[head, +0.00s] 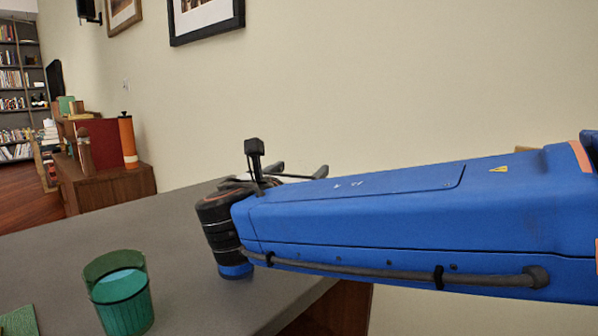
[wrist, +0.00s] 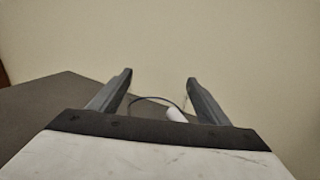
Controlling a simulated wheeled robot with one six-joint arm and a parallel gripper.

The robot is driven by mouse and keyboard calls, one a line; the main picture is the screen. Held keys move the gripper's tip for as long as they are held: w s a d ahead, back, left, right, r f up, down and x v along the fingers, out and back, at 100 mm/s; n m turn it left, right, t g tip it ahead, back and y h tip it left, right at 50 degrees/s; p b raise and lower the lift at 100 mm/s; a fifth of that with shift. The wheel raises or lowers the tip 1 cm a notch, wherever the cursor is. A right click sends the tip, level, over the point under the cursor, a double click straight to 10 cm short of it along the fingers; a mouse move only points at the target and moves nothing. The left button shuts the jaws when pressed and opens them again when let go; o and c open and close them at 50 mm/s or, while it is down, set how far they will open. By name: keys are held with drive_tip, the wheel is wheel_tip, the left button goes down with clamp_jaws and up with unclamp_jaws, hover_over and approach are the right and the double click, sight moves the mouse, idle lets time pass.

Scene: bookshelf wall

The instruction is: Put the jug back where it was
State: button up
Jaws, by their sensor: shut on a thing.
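A green, see-through vessel (head: 122,300), possibly the jug, stands upright on the grey table, with a pale blue area inside it. My gripper (head: 306,170) is beyond the table's far edge, to the right of the vessel and well apart from it, pointing at the wall. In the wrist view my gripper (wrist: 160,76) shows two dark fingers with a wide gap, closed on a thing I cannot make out. A small white piece (wrist: 177,114) and a thin dark curve lie low between the fingers. I cannot tell whether they are held.
The grey table (head: 170,240) has free room around its middle. A green flat item (head: 18,322) lies at its front left corner. A plain wall stands behind my gripper. A wooden cabinet (head: 125,185) with an orange cylinder (head: 128,142) and bookshelves are at the far left.

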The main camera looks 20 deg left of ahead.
drive_tip(key=o, duration=2.1)
drive_tip(key=s, duration=1.2)
